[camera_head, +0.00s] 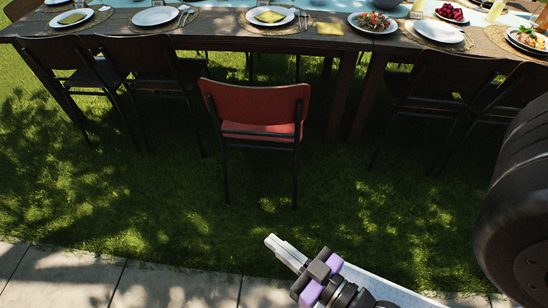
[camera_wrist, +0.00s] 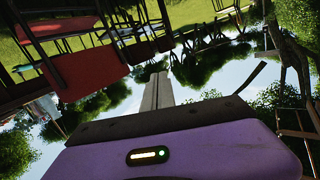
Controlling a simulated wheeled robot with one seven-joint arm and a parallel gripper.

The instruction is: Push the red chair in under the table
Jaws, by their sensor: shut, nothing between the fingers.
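The red chair (camera_head: 258,108) stands upright on the grass, its back toward me, pulled out from the long table (camera_head: 225,38). Its seat front is near the table edge, and its backrest stands clear of it. My gripper (camera_head: 271,240) is shut and empty, in front of the chair and low in the head view, apart from it. In the wrist view, whose picture is turned over, the shut fingers (camera_wrist: 155,90) point away, and the red chair (camera_wrist: 85,70) shows at upper left.
Dark chairs stand at the table on the left (camera_head: 140,62) and right (camera_head: 435,85) of the red chair. Plates, glasses and food cover the tabletop. Open grass (camera_head: 160,205) lies before the chair, and paving (camera_head: 65,275) runs along the bottom.

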